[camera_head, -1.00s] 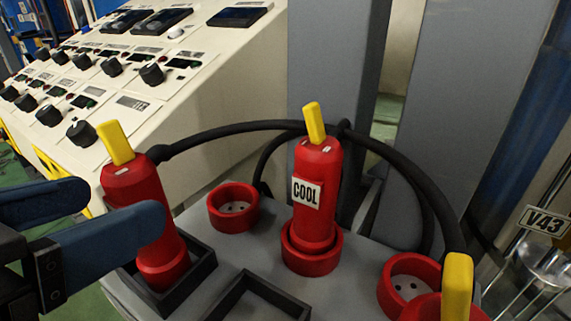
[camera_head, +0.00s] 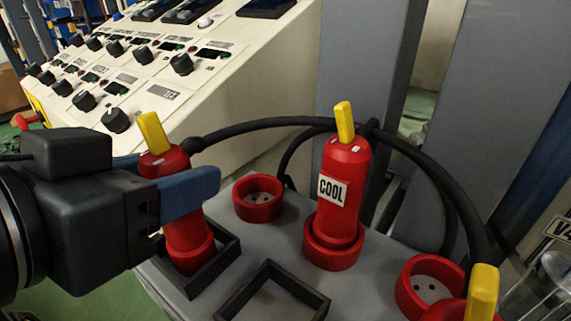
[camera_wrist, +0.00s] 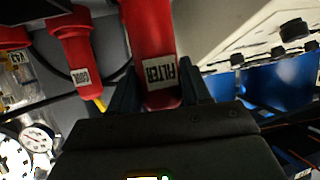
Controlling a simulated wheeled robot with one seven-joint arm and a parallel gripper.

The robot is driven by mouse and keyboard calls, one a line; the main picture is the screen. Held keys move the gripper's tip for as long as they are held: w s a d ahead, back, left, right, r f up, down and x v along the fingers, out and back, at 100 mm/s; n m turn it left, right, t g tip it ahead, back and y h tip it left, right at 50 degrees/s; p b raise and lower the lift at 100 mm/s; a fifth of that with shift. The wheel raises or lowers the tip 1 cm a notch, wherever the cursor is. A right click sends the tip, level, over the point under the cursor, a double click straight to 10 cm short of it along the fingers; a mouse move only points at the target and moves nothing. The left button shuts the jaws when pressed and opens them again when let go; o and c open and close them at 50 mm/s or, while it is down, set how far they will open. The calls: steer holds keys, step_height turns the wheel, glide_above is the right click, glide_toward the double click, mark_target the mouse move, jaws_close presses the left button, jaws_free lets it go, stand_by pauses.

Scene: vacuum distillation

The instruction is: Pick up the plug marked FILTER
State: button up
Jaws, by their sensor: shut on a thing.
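The red plug marked FILTER (camera_head: 181,217) with a yellow tab on top stands in a black square holder (camera_head: 228,254) at the left of the grey surface. In the wrist view its FILTER label (camera_wrist: 160,72) faces the camera, upside down. My gripper (camera_head: 185,192) is shut on the FILTER plug, with a finger on each side of its body; the fingers also show in the wrist view (camera_wrist: 158,88). The far finger is mostly hidden behind the plug in the head view. The plug's lower end is still inside the holder's frame.
A red COOL plug (camera_head: 341,195) stands in a red socket. An empty red socket (camera_head: 258,199) lies between the plugs, another (camera_head: 427,288) at right. An empty black square holder (camera_head: 272,292) is in front. Black cables arch behind. A control panel (camera_head: 190,80) is at back left.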

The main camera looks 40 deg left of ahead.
steer(key=c, duration=0.5)
steer(key=shift+r, duration=0.1)
